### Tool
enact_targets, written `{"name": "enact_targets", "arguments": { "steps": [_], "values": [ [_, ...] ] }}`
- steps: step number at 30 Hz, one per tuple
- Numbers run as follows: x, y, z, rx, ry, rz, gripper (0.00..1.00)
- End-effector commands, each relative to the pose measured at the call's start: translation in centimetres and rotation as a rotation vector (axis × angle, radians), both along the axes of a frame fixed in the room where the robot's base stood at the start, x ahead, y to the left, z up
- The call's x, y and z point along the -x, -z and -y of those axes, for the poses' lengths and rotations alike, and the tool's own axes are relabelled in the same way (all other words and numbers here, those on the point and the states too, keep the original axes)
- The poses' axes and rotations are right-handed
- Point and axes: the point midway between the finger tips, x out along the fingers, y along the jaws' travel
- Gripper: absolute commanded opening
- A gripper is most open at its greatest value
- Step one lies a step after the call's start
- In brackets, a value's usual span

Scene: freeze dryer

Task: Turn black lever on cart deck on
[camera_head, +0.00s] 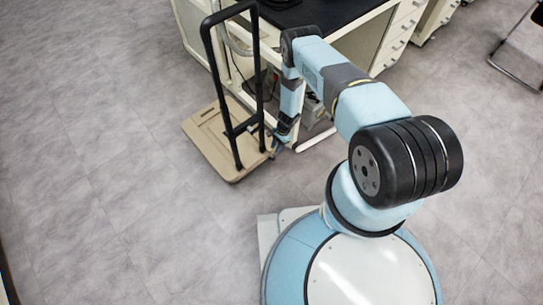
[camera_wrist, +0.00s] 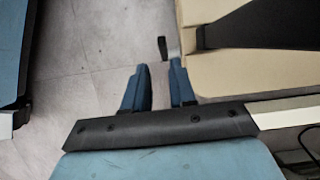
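The cart has a tan deck (camera_head: 207,125) low on the floor and a tall black handle frame (camera_head: 208,62). In the wrist view the deck (camera_wrist: 265,77) fills the right side. A small black lever (camera_wrist: 162,48) sticks out past the deck's left edge, beside a grey metal piece. My gripper (camera_wrist: 158,67) has its two blue fingers apart with nothing between them. The lever is just beyond the fingertips, nearer the right finger. The right finger is close to the deck edge; I cannot tell whether it touches. In the head view my gripper (camera_head: 278,143) is at the deck's right edge, and the lever cannot be made out.
A white bench with a black top (camera_head: 325,12) and drawers (camera_head: 402,32) stands behind and right of the cart. Cables hang beneath it. A chair's metal frame (camera_head: 515,70) is at the far right. The grey floor left of the cart is clear.

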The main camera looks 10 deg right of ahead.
Motion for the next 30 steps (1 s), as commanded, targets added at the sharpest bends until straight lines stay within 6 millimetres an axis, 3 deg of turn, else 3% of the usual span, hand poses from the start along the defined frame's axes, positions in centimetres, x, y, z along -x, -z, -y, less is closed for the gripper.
{"name": "enact_targets", "arguments": {
  "steps": [5, 21, 30],
  "values": [
    [0.0, 0.5, -0.6, -0.009, 0.027, -0.006, 0.26],
    [1.4, 6.1, -2.4, -0.008, 0.024, -0.005, 0.26],
    [1.5, 6.9, -2.7, -0.008, 0.025, -0.004, 0.26]
  ]
}}
